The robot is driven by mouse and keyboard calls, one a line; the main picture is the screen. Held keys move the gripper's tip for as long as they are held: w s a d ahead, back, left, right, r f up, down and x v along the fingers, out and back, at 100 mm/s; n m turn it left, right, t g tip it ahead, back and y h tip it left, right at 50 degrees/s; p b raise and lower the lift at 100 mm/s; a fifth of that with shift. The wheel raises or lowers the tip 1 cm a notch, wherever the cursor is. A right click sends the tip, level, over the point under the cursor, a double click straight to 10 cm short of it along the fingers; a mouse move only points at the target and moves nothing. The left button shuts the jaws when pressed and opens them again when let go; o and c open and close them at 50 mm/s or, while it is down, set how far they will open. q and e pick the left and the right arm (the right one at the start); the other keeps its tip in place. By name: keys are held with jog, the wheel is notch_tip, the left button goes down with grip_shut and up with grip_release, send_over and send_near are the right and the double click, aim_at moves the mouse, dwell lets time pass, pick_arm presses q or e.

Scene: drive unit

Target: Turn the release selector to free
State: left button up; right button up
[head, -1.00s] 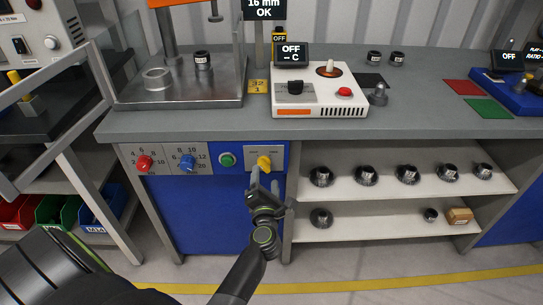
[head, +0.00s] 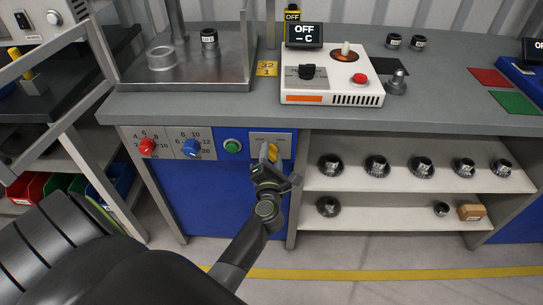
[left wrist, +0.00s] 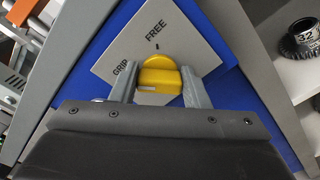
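The yellow release selector (head: 272,152) sits on a light plate on the blue front of the bench. In the left wrist view the selector (left wrist: 159,80) fills the space between the fingers, with the words GRIP and FREE on the plate behind it. A short black mark lies under FREE. My left gripper (left wrist: 160,85) has one grey finger on each side of the selector and appears shut on it. It also shows in the head view (head: 269,160). The far side of the selector is hidden. My right gripper is not in view.
Left of the selector are a green button (head: 232,146), a blue dial (head: 191,147) and a red dial (head: 147,146). Shelves (head: 390,188) with several dark metal parts stand to the right. A white control box (head: 331,75) with a display reading OFF stands on the bench above.

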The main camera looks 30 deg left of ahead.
pick_arm(q)
jog(key=shift+c, duration=0.5)
jog(key=shift+r+p, duration=0.1)
jog(key=shift+p, duration=0.2)
jog(key=m+p, duration=0.2)
jog(key=shift+r+m+p, duration=0.1)
jog(key=shift+m+p, duration=0.2)
jog(key=shift+p, duration=0.05)
jog(key=m+p, duration=0.4)
jog(key=shift+d+m, duration=0.1)
jog(key=shift+m, duration=0.2)
jog(key=m+p, duration=0.2)
jog(key=m, duration=0.1)
jog(key=m+p, duration=0.1)
jog(key=p, duration=0.1)
jog(key=shift+f, duration=0.25)
jog(key=shift+f+m+p, duration=0.15)
jog(key=shift+m+p, duration=0.45)
jog(key=shift+m, duration=0.45)
jog(key=shift+f+m+p, duration=0.1)
jog(key=shift+m+p, duration=0.45)
jog(key=shift+m, duration=0.5)
